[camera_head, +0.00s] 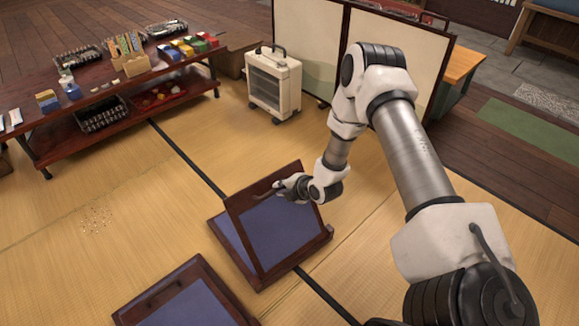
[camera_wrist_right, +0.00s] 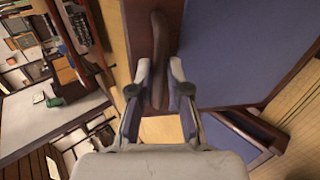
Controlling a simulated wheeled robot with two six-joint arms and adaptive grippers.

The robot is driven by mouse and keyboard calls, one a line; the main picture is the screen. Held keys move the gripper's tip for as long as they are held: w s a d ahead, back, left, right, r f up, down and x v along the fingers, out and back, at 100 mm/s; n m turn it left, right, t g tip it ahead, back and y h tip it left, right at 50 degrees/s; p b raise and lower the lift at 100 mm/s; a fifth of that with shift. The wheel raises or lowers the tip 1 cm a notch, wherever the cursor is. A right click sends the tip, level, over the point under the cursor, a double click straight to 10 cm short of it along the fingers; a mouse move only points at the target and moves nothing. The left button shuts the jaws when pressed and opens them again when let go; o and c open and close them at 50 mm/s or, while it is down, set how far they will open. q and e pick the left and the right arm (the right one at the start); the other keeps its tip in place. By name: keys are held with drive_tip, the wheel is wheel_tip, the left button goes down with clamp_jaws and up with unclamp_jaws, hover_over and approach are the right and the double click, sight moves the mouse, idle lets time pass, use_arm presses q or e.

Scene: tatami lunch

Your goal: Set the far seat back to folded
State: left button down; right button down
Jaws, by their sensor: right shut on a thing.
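The far seat is a low dark-wood floor chair with blue padding. Its back (camera_head: 283,238) is tilted up at an angle over the base, and a strip of the base's blue pad (camera_head: 233,233) shows at the left. A wooden handle (camera_head: 262,193) runs along the back's top rail. My right gripper (camera_head: 283,188) is shut on this handle. In the right wrist view the handle (camera_wrist_right: 158,45) runs between the two fingers of the gripper (camera_wrist_right: 159,92). The fingers partly hide the handle. My left gripper is not in view.
A second seat (camera_head: 185,300) lies nearer, cut off by the lower edge. A low dark shelf (camera_head: 95,100) with goods stands at the upper left, and a white heater (camera_head: 273,85) and folding screen (camera_head: 308,45) stand behind. Tatami (camera_head: 110,200) is clear at left, apart from small crumbs (camera_head: 96,219).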

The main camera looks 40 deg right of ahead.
sight(270, 187)
drive_tip(key=b+x, duration=0.3)
drive_tip(key=x, duration=0.2)
drive_tip(key=shift+w+a+f, duration=0.1)
drive_tip(key=shift+w+f, duration=0.1)
drive_tip(key=shift+w+a+f+b, duration=0.1)
drive_tip(key=shift+w+f+b, duration=0.25)
drive_tip(key=shift+w, duration=0.15)
drive_tip(key=shift+r, duration=0.1)
drive_tip(key=shift+s, duration=0.1)
